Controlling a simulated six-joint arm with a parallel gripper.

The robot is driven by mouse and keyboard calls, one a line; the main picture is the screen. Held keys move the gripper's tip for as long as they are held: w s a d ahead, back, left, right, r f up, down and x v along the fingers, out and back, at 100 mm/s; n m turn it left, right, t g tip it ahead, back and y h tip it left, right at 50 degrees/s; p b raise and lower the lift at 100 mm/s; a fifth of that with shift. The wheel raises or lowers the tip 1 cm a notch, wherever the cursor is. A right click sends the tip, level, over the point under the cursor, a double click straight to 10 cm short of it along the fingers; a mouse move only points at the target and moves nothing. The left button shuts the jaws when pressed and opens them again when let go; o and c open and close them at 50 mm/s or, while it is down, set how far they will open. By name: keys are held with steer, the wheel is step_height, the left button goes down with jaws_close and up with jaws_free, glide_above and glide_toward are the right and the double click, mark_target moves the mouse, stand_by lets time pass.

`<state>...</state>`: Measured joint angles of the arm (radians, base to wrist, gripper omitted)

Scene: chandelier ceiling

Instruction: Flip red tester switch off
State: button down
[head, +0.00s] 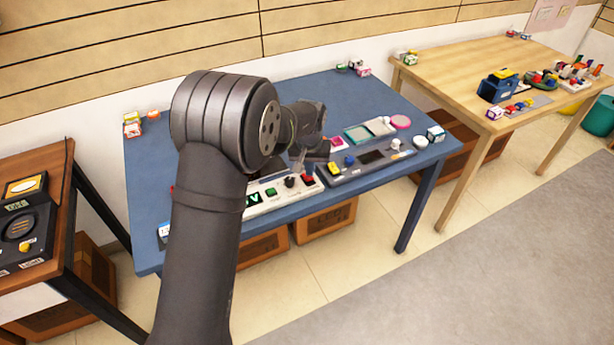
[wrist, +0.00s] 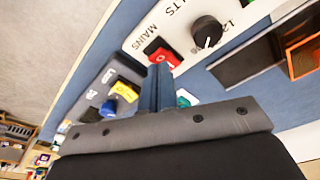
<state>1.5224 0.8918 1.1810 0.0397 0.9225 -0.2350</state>
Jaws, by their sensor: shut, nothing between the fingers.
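The white tester panel (head: 262,208) lies near the front edge of the blue table. Its red switch (head: 308,180) sits at the panel's right end in the head view. In the wrist view the red switch (wrist: 163,54) is beside the printed word MAINS. My gripper (wrist: 161,72) is shut and empty, its fingertips at the switch's near edge and covering part of it. I cannot tell whether they touch it, or which way the switch is tipped. In the head view my gripper (head: 298,160) is small and partly hidden behind the wrist, just above the panel.
A black knob (wrist: 207,31) and a green button (wrist: 185,98) share the panel. A dark grey box (wrist: 108,90) with a yellow switch (wrist: 125,87) and blue knob (wrist: 126,109) stands close by. Pink and green trays (head: 357,134) lie behind. The table's left part is mostly clear.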

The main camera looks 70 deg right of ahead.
mark_target(309, 179)
steer(key=shift+f, duration=0.9)
steer(key=shift+r, duration=3.55)
steer(key=shift+f, duration=3.55)
